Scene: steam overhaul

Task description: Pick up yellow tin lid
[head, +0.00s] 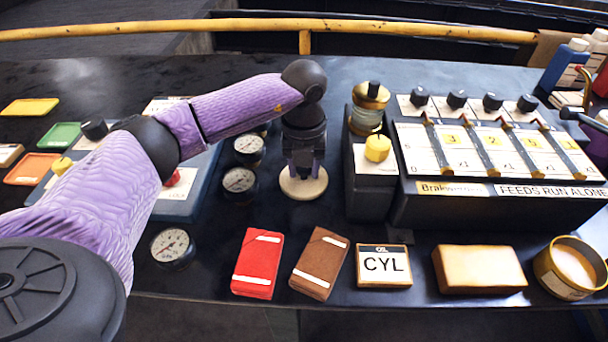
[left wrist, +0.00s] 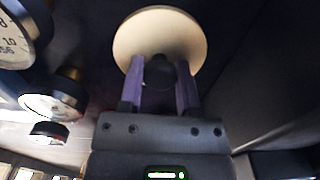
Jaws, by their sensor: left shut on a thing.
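The tin lid is a pale cream-yellow round disc (head: 303,187) with a dark knob, near the middle of the bench in the head view. My left gripper (head: 304,166) points straight down over it. In the left wrist view, the two purple fingers (left wrist: 160,82) are shut on the dark knob, with the pale lid (left wrist: 150,32) spread beyond them. I cannot tell whether the lid touches the bench or is just above it. An open yellow tin (head: 546,270) stands at the front right.
Round gauges (head: 240,180) stand left of the lid. A black control box (head: 480,211) with a yellow-knobbed block (head: 372,188) is to the right. A red booklet (head: 257,262), brown booklet (head: 319,262), CYL box (head: 384,266) and tan block (head: 479,269) line the front.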

